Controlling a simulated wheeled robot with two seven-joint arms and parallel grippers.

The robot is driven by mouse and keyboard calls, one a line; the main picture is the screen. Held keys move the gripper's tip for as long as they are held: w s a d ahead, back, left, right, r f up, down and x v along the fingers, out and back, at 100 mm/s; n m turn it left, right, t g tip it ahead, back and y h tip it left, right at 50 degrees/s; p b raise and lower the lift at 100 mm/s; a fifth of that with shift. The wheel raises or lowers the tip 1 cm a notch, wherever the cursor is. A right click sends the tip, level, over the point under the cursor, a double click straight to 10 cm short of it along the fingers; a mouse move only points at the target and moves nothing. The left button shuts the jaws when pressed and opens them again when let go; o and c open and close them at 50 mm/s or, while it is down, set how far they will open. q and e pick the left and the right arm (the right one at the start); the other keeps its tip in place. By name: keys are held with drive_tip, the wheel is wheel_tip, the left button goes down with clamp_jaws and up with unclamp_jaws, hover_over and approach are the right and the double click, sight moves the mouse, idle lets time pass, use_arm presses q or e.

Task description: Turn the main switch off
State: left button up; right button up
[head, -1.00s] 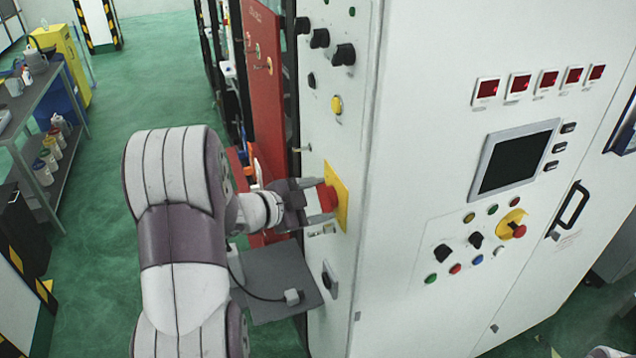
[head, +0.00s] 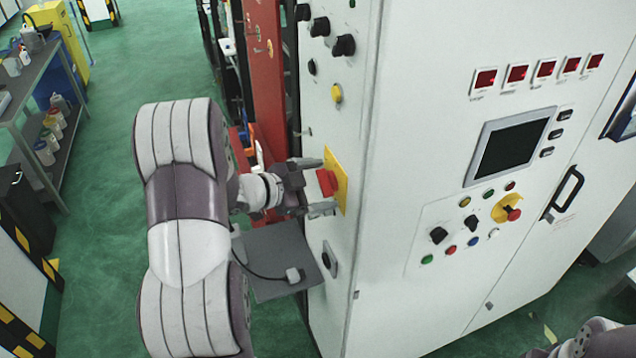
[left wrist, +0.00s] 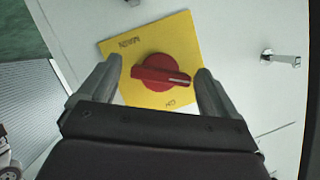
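The main switch is a red rotary knob (head: 326,182) on a yellow plate (head: 341,189) on the left side of the white cabinet. In the left wrist view the red knob (left wrist: 160,72) has a raised bar with a white mark at its right end. The yellow plate (left wrist: 138,98) carries "MAIN" and "ON" lettering, seen upside down; the white mark does not point straight at "ON". My left gripper (head: 316,185) is open, with one finger on each side of the knob. In the left wrist view the left gripper (left wrist: 158,72) shows gaps to the knob.
The cabinet front (head: 400,300) has a dark screen (head: 506,148), red displays, buttons and another red knob (head: 513,214) on yellow. Black knobs and a yellow button (head: 337,93) sit above the switch. A grey shelf (left wrist: 30,100) stands close by. My right arm shows at lower right.

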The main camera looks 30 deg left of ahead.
use_arm(q)
drive_tip(key=b+v, duration=0.4)
drive_tip(key=v, duration=0.8)
drive_tip(key=shift+s+a, duration=0.15)
drive_tip(key=shift+s, duration=0.2)
drive_tip(key=shift+r, duration=0.1)
